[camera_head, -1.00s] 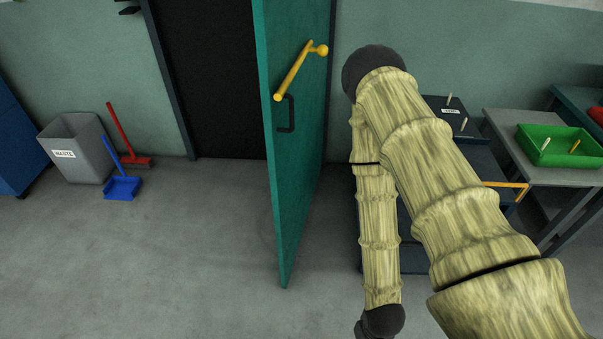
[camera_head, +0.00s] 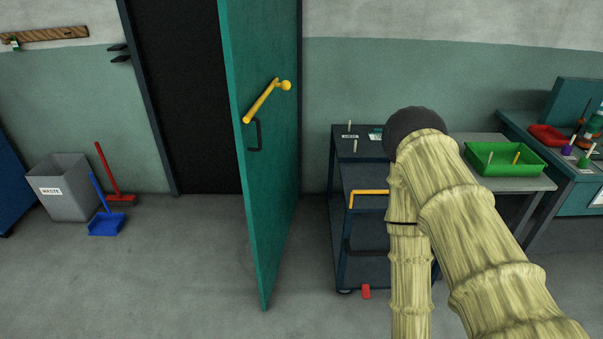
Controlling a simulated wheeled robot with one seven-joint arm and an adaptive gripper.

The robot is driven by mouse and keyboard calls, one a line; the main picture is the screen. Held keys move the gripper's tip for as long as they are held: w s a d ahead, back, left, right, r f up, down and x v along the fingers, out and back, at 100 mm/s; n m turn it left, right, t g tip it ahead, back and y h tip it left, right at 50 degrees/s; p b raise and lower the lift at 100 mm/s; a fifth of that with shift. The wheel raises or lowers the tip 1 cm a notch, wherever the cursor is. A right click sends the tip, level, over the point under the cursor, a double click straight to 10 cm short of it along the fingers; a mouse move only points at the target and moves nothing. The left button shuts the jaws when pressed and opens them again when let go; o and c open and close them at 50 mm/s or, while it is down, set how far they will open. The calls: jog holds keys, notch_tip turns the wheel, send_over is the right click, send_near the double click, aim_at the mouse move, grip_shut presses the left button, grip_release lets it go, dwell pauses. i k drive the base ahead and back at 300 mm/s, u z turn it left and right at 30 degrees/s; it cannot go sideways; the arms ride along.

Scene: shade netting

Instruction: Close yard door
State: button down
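The yard door (camera_head: 262,190) is a teal panel standing open, swung out from the wall toward me. Its hinge side is at the right of the dark doorway (camera_head: 188,110). A yellow bar handle (camera_head: 262,104) and a black pull (camera_head: 254,136) are on the face I see. My arm, with a bamboo-like covering, rises at the right of the door, apart from it in the picture. My gripper is not visible; the lower part of the arm runs out of the bottom of the frame.
A grey waste bin (camera_head: 64,188), red broom (camera_head: 114,180) and blue dustpan (camera_head: 106,222) stand left of the doorway. A dark cart (camera_head: 352,215) stands right of the door, and a table with a green tray (camera_head: 503,160) is farther right. The floor before the door is clear.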

aim_at(259, 36)
jog(key=z, duration=0.6)
jog(key=i, duration=1.05)
jog(key=u, duration=0.4)
